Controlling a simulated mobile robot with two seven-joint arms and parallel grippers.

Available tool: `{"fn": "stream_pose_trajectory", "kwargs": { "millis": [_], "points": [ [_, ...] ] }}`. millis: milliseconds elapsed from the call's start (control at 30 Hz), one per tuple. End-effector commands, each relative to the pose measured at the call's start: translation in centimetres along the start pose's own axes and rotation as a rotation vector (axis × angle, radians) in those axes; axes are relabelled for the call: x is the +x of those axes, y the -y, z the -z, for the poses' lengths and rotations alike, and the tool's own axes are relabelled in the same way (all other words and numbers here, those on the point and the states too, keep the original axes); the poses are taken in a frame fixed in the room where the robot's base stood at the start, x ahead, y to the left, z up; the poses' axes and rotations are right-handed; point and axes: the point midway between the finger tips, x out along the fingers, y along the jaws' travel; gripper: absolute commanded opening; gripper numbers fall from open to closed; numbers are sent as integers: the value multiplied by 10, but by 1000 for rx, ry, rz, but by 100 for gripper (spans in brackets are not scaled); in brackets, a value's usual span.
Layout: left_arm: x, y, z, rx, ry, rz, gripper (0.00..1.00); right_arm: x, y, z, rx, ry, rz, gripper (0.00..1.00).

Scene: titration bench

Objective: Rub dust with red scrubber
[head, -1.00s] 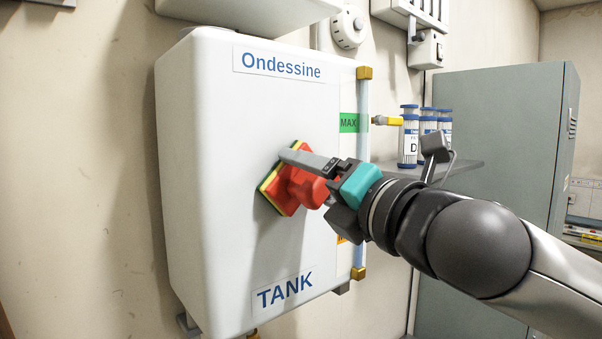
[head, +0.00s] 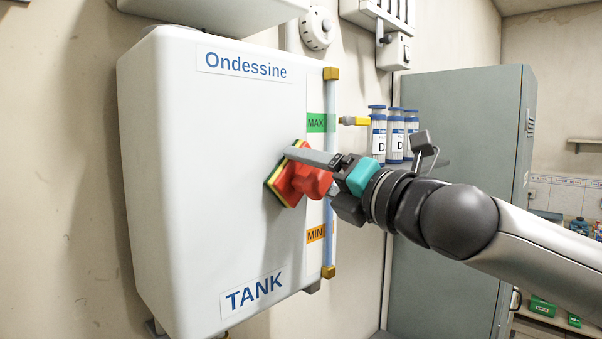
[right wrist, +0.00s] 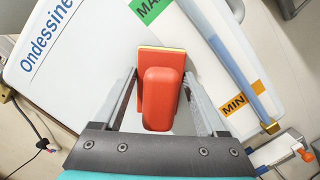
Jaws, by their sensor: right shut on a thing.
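The red scrubber (head: 302,178) has a red grip and a yellow edge on its pad. My right gripper (head: 318,172) is shut on its grip and holds it at the front face of the white tank (head: 200,190). In the right wrist view the scrubber (right wrist: 160,95) sits between the two fingers (right wrist: 160,110), its pad toward the tank. I cannot tell whether the pad touches the surface. No dust shows on the visible face; any behind the scrubber is hidden. My left gripper is not in view.
A level tube (head: 331,170) with green MAX (head: 316,123) and orange MIN (head: 316,234) labels runs down the tank's right side. Labelled cylinders (head: 378,135) stand right of it. A grey-green cabinet (head: 450,120) stands behind my arm.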

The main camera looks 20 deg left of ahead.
Motion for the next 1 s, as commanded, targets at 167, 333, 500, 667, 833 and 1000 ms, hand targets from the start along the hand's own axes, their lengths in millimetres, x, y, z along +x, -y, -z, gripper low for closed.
{"fn": "stream_pose_trajectory", "kwargs": {
  "millis": [167,333,500,667,833,1000],
  "points": [
    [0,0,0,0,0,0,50,0,2,-2,2,0,0,30],
    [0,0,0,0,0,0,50,0,2,-2,1,0,0,30],
    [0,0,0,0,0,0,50,-10,2,-5,0,1,0,30],
    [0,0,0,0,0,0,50,-26,2,-7,0,1,0,30],
    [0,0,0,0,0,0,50,-43,2,-10,-1,2,-1,30],
    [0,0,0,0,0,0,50,-56,2,-11,0,1,-1,30]
  ]
}}
